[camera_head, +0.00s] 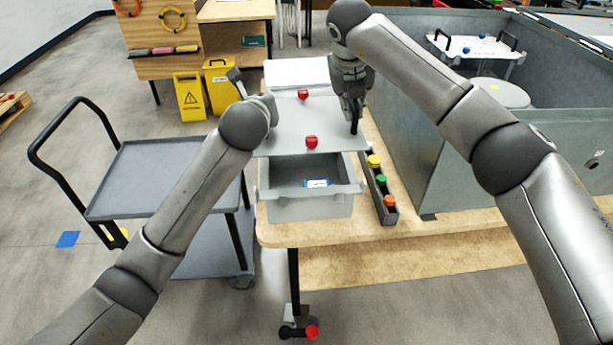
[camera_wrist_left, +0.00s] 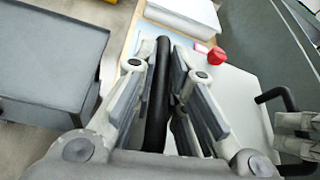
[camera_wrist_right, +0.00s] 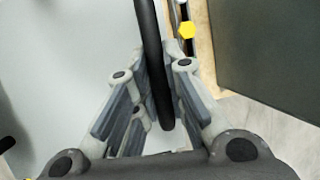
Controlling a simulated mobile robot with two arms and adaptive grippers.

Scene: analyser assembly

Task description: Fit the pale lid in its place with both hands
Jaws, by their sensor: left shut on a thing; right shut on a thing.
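The pale lid (camera_head: 285,142) is a flat light grey plate with two red knobs and a black handle at each side. It lies over the back part of an open grey bin (camera_head: 308,207); the bin's front part shows uncovered. I cannot tell whether the lid touches the rim. My left gripper (camera_wrist_left: 160,72) is shut on the lid's left handle (camera_wrist_left: 157,110), partly hidden by my arm in the head view. My right gripper (camera_head: 354,103) is shut on the right handle, which also shows in the right wrist view (camera_wrist_right: 153,60).
A dark rack (camera_head: 379,195) with coloured knobs stands right of the bin. A large grey tub (camera_head: 405,140) stands further right, with a white handled plate (camera_head: 475,46) inside. A grey cart (camera_head: 150,180) stands left. White sheets (camera_head: 295,72) lie behind the lid.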

